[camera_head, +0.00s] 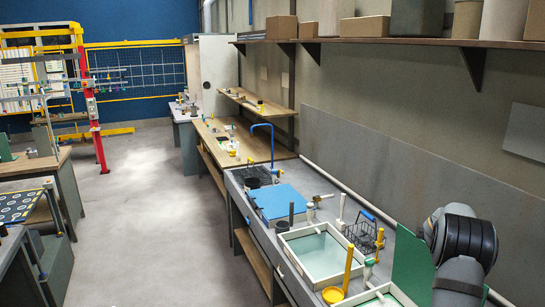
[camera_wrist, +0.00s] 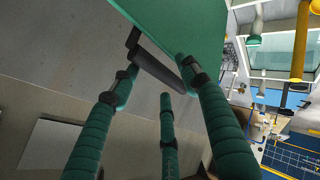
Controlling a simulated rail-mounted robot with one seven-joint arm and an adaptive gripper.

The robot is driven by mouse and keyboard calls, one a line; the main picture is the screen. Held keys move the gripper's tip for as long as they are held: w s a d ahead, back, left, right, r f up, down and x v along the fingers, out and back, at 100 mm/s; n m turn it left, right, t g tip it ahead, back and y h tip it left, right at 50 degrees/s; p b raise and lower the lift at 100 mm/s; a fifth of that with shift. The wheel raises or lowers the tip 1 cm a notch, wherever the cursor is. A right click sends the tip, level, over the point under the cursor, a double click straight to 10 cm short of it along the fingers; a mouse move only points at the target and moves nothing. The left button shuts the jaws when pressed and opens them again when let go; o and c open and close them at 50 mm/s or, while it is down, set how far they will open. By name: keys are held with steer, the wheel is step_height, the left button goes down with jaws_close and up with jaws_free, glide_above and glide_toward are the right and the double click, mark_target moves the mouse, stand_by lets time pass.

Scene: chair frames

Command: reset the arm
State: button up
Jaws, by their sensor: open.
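My gripper (camera_wrist: 158,82) shows in the wrist view as several green ribbed fingers with dark joints and pads. The fingers are spread apart, and I see nothing clamped between them. A green panel (camera_wrist: 190,30) lies beyond the fingertips at the top, with a dark bar (camera_wrist: 158,66) at its lower edge. I cannot tell whether a finger touches either. In the head view my dark grey arm stands at the lower right, beside an upright green panel (camera_head: 411,264). My gripper's fingers cannot be made out there.
A long grey bench (camera_head: 262,228) runs along the right wall. It carries a framed glass tray (camera_head: 318,253), a blue board (camera_head: 277,201), a blue-handled wire basket (camera_head: 362,234) and a yellow post (camera_head: 349,270). A shelf (camera_head: 400,43) with boxes hangs above. The floor aisle (camera_head: 150,220) is clear.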

steer(key=shift+x, duration=0.85)
steer(key=shift+a, duration=0.15)
steer(key=shift+s, duration=0.1)
steer(key=shift+a, duration=0.1)
